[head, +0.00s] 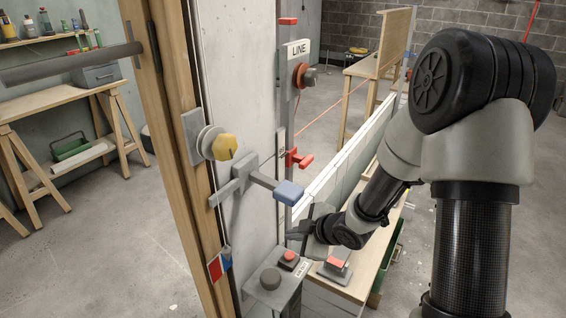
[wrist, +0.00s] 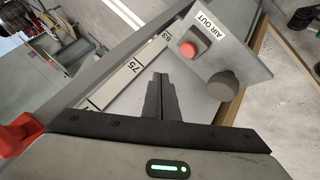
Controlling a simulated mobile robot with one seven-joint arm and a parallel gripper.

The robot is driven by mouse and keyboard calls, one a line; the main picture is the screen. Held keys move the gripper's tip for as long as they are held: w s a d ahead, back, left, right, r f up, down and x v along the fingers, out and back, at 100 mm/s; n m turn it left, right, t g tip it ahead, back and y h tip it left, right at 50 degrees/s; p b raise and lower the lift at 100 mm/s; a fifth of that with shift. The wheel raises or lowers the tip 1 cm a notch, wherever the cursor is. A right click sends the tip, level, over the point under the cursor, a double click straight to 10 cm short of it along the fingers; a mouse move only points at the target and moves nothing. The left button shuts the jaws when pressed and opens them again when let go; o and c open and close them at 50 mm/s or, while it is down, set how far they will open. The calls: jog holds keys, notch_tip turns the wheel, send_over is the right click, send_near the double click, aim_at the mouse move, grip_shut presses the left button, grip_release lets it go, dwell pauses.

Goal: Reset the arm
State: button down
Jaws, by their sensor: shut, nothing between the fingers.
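My gripper (head: 298,230) is shut and empty, reaching in from the right just above a grey control box (head: 262,293). In the wrist view its fingers (wrist: 160,80) are together, with nothing between them. They are in front of a grey panel (wrist: 252,68) marked AIR OUT, with a red button (wrist: 188,50) and a dark round knob (wrist: 222,85). A grey lever with a blue end (head: 288,192) sticks out from the post just above my gripper. I cannot tell whether the fingers touch anything.
A yellow knob (head: 225,147) and a red handle (head: 298,158) are on the posts. A red dial (head: 303,76) is under a LINE sign (head: 299,49). A red-topped grey device (head: 338,263) sits on the bench, right of the box. Open floor (head: 130,225) lies left.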

jog(key=s+d+r+m+h, duration=0.35)
jog(key=d+r, duration=0.25)
jog(key=r, duration=0.3)
jog(key=s+d+r+m+h, duration=0.35)
jog(key=d+r+m, duration=0.2)
jog(key=r, duration=0.35)
jog(key=s+a+r+m+g+y, duration=0.1)
jog(key=s+r+m, duration=0.25)
jog(key=s, duration=0.55)
jog(key=s+a+r+m, duration=0.1)
jog(key=s+r+m, duration=0.25)
jog(key=s, duration=0.55)
notch_tip(320, 180, up, 21)
jog(key=p, duration=2.1)
jog(key=shift+d+m+g, duration=0.15)
jog(key=shift+m+g, duration=0.15)
jog(key=shift+f, duration=0.1)
